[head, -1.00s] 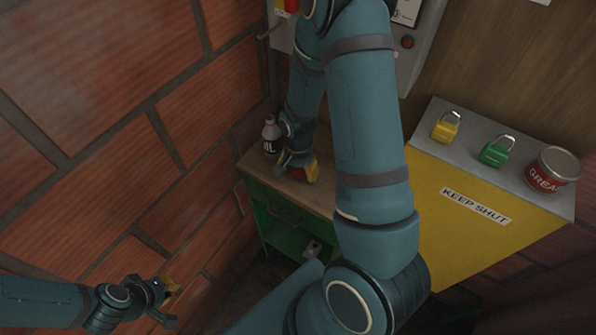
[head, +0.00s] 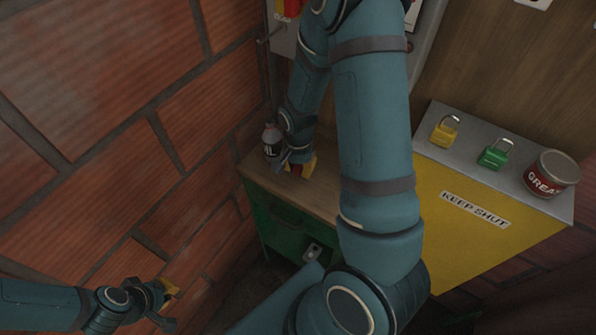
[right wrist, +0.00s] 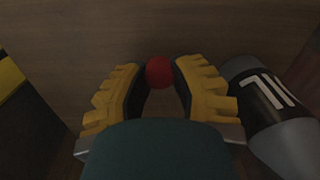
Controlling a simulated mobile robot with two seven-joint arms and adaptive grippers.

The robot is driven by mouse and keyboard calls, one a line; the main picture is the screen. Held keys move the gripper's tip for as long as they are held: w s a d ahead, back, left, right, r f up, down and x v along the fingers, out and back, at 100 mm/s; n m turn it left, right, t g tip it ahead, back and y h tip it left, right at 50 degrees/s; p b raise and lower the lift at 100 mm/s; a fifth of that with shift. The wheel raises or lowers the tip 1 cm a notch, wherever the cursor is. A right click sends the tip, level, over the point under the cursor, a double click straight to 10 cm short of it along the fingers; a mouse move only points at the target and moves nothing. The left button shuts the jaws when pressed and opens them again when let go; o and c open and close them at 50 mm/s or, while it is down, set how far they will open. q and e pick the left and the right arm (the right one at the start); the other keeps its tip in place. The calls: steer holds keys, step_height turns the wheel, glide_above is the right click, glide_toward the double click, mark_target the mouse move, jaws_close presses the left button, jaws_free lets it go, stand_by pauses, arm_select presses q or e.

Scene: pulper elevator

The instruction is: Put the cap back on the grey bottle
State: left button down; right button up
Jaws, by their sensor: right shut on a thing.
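The grey bottle (head: 271,141), with a black band and white marks, stands upright on the wooden top of the green cabinet, by the brick wall. It also shows at the right of the right wrist view (right wrist: 285,125), beside my finger. My right gripper (head: 297,169) is low over the cabinet top, just right of the bottle. In the right wrist view its yellow-backed fingers are shut on a small round red cap (right wrist: 160,72) at their tips. My left gripper (head: 169,304) is at the lower left, far from the bottle, its fingers apart and empty.
A yellow box (head: 450,240) marked KEEP SHUT carries a yellow padlock (head: 442,135), a green padlock (head: 494,156) and a red tin (head: 550,174). The brick wall (head: 90,130) bounds the left.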

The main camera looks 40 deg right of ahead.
mark_target(297, 168)
step_height(297, 168, up, 7)
steer(key=shift+r+p, duration=0.15)
steer(key=shift+p, duration=0.3)
arm_select(q)
steer(key=shift+r, duration=0.65)
